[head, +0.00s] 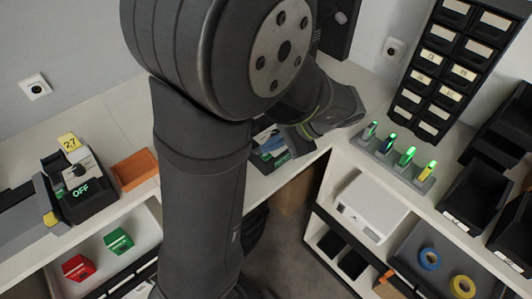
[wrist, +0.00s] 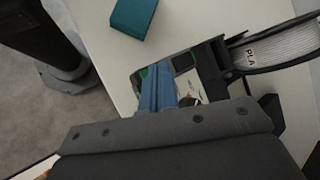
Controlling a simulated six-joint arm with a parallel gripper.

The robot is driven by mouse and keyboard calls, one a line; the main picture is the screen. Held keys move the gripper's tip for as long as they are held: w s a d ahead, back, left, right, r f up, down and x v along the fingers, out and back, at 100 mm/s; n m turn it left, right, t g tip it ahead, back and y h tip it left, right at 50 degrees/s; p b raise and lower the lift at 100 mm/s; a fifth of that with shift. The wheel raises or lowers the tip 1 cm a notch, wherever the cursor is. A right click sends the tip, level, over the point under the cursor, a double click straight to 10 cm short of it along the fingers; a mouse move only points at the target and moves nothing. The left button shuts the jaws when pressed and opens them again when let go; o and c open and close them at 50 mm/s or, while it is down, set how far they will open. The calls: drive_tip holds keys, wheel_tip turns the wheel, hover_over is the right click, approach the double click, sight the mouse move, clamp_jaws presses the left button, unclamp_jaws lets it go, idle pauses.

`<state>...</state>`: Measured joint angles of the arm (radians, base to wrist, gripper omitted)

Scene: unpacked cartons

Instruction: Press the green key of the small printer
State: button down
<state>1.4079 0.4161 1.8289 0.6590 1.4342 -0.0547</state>
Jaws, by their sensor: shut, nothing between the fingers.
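A small dark device with green and white parts, which looks like the small printer (head: 278,158), sits on the counter behind my arm in the head view and is partly hidden. In the wrist view the printer (wrist: 208,72) lies under and beside my blue fingers, with a white panel and a bit of green at its left edge. My gripper (wrist: 157,80) is shut and empty, its fingers pointing over the printer. The blue fingers also show in the head view (head: 271,142). A green key cannot be made out clearly, and I cannot tell whether the fingertips touch anything.
A white roll marked PLA (wrist: 280,45) in a black holder stands beside the printer. A teal box (wrist: 142,17) lies on the counter. An orange tray (head: 134,169) and a device marked OFF (head: 82,190) stand left. Green-lit holders (head: 398,160) stand right.

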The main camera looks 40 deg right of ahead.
sight(271, 154)
drive_tip(key=shift+f, duration=0.6)
idle(0.7)
drive_tip(key=shift+r, duration=0.95)
drive_tip(key=shift+r, duration=2.55)
drive_tip(key=shift+f, duration=0.15)
wheel_tip(271, 154, up, 4)
drive_tip(key=shift+f, duration=0.1)
